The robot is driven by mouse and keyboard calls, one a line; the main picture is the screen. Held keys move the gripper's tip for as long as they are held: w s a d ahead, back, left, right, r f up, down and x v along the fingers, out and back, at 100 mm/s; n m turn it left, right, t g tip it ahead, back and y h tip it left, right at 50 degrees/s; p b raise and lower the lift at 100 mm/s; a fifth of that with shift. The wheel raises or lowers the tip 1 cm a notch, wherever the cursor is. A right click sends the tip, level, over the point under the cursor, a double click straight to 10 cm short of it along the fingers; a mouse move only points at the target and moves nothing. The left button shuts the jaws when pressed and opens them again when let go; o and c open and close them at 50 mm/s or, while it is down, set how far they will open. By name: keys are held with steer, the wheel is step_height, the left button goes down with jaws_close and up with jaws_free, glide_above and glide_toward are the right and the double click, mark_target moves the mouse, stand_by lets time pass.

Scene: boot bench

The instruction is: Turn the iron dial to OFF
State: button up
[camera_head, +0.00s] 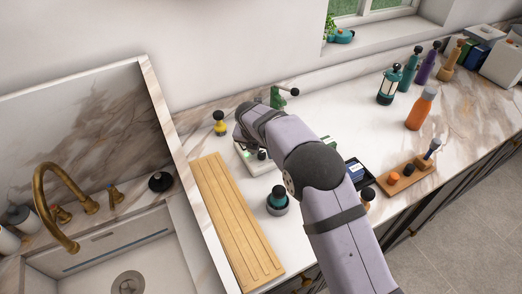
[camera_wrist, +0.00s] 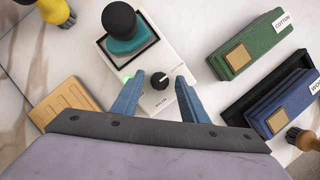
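The dial (camera_wrist: 159,82) is a small black knob with a light pointer mark, on a white base unit (camera_wrist: 179,73) with printed lettering around it; one word looks like NYLON. A green light (camera_wrist: 127,77) glows beside the dial. A teal body with a round black knob (camera_wrist: 119,20), perhaps the iron, sits on a dark-edged plate on the unit. My gripper (camera_wrist: 160,78) is open and empty, its blue fingers spread on either side of the dial with gaps. In the head view the unit (camera_head: 256,168) and dial (camera_head: 262,154) show, while my arm hides the fingers.
A green block (camera_wrist: 247,45) labelled COTTON and a blue block (camera_wrist: 285,100) in a dark tray lie right of the unit. A wooden board (camera_head: 236,220) lies left, by the sink. A yellow-and-black item (camera_head: 220,124) stands behind.

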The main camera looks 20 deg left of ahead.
jaws_close()
steer(key=shift+m, duration=0.4)
steer(key=shift+a+m+g+h+p, duration=0.15)
steer(key=shift+m+h+p, duration=0.4)
steer(key=shift+m, duration=0.75)
steer(key=shift+a+m+g+h+p, duration=0.15)
steer(key=shift+m+h+p, duration=0.35)
steer(key=shift+m, duration=0.8)
steer(key=shift+d, duration=0.1)
steer(key=shift+o, duration=0.8)
jaws_free()
